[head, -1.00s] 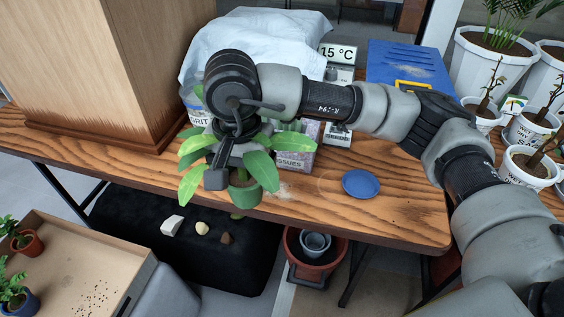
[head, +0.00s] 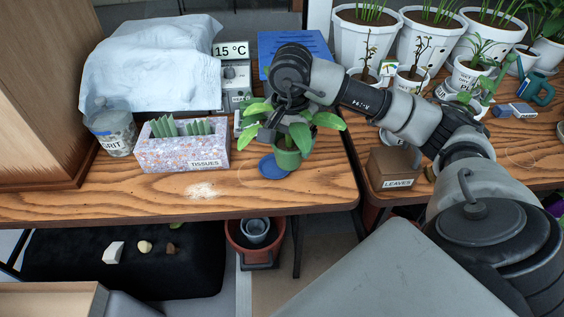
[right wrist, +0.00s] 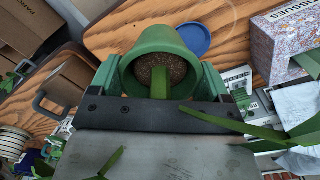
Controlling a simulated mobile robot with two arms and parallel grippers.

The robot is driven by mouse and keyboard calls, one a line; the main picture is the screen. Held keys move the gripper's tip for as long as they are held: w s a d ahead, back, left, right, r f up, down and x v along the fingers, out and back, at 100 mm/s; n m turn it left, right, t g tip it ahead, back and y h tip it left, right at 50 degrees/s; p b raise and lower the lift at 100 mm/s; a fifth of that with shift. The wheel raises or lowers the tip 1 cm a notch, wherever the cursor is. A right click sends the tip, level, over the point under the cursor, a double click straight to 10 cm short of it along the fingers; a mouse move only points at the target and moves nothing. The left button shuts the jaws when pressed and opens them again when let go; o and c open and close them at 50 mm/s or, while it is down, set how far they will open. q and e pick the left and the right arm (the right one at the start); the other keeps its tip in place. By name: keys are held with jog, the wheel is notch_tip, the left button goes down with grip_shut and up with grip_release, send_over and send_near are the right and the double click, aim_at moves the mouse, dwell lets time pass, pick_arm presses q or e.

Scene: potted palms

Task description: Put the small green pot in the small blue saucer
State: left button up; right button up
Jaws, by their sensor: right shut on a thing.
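The small green pot (head: 289,158) holds a leafy plant and is roughly upright. My right gripper (head: 283,136) is shut on the pot near its rim; in the right wrist view the fingers (right wrist: 157,82) sit on either side of the pot (right wrist: 150,42). The small blue saucer (head: 268,168) lies on the wooden table near its right end. In the head view the pot hides the saucer's right part. In the right wrist view the saucer (right wrist: 195,38) shows beside the pot's base, empty where visible. The gap between pot and saucer is hard to judge. My left gripper is not in view.
A tissue box (head: 182,152) and a grit jar (head: 112,130) stand left of the saucer. A second table (head: 400,193) with white pots and a leaves box (head: 392,168) is right.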

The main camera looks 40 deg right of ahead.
jog(key=s+d+r+m, duration=0.1)
jog(key=s+d, duration=0.2)
jog(key=d, duration=0.3)
jog(key=p, duration=0.2)
send_near(275, 168)
notch_tip(275, 168, down, 3)
jog(key=shift+r, duration=0.1)
jog(key=shift+f, duration=0.25)
jog(key=o, duration=0.9)
jog(key=shift+c, duration=0.2)
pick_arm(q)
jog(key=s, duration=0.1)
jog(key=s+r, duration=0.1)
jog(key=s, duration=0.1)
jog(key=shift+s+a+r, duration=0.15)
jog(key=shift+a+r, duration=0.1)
pick_arm(e)
jog(key=shift+r+p, duration=0.3)
jog(key=shift+p, duration=0.05)
pick_arm(q)
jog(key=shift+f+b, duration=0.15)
jog(key=shift+b, duration=0.25)
pick_arm(e)
notch_tip(275, 168, up, 12)
